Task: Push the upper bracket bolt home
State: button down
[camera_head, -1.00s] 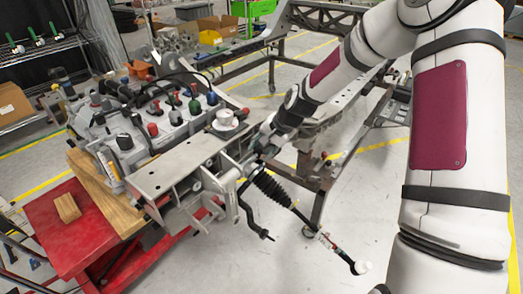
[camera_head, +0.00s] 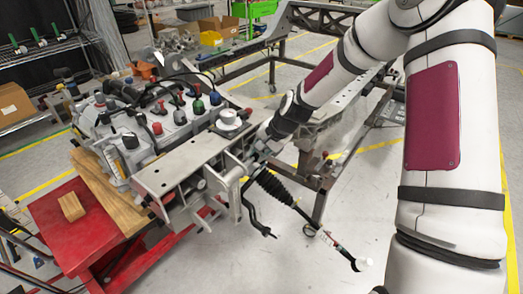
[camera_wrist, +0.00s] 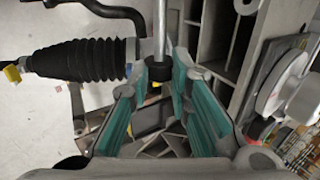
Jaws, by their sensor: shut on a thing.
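My gripper (camera_head: 262,150) is at the right end of the grey bracket plate (camera_head: 185,165) on the chassis fixture, small and partly hidden by my wrist in the head view. In the wrist view, my gripper (camera_wrist: 160,75) has its teal-padded fingers converging on a slim grey shaft with a black collar, which I take for the upper bracket bolt (camera_wrist: 160,32). The fingers are shut on it. The shaft runs from the fingertips to the top edge. How deep the bolt sits in the bracket cannot be seen.
A black ribbed bellows (camera_wrist: 75,62) with a rod lies close beside the fingertips; it hangs below my gripper in the head view. Grey bracket ribs (camera_wrist: 215,40) stand on the other side. A red cart (camera_head: 65,225) with a wooden block (camera_head: 71,207) is at left. Open floor lies right.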

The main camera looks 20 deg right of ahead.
jog(key=shift+s+a, duration=0.4)
jog(key=shift+a, duration=0.1)
jog(key=c, duration=1.5)
grip_release()
jog(key=shift+o, duration=0.2)
jog(key=v, duration=1.2)
